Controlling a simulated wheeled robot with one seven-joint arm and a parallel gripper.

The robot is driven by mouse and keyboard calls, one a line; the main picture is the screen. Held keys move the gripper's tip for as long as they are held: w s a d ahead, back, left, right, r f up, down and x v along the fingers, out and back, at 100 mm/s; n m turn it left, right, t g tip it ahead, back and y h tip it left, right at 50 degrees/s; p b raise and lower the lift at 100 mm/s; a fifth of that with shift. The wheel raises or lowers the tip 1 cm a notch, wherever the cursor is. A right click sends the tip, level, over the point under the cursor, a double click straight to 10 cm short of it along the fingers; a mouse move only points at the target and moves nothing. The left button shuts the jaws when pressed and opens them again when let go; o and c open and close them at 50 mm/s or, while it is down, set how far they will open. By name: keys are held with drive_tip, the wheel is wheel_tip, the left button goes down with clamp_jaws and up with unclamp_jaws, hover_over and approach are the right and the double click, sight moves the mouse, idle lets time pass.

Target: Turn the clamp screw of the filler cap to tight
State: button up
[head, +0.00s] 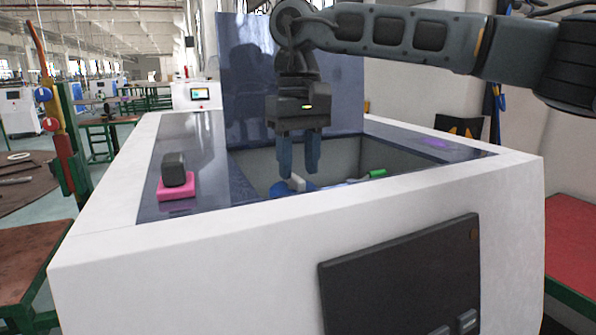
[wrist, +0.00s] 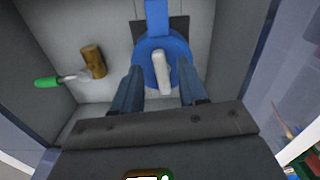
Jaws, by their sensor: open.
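The filler cap is a round blue disc (wrist: 146,72) in the wrist view, on the floor of the open bay. A white bar (wrist: 159,72), which looks like the clamp screw's handle, lies across it, nearly upright in the picture and slightly tilted. In the head view only a bit of the cap (head: 280,190) and the white bar (head: 297,182) show above the bay's front edge. My gripper (head: 299,174) points down above the cap. It is open and empty, with the white bar between its fingers (wrist: 161,98) in the wrist view, apparently untouched.
A green-handled tool (wrist: 60,80) and a brown cylinder (wrist: 94,62) lie left of the cap in the wrist view. Bay walls (head: 338,160) close in around my gripper. A dark block on a pink base (head: 177,191) stands on the left top panel. A raised lid (head: 245,90) stands behind.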

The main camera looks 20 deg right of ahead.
drive_tip(key=shift+f, duration=1.05)
clamp_jaws()
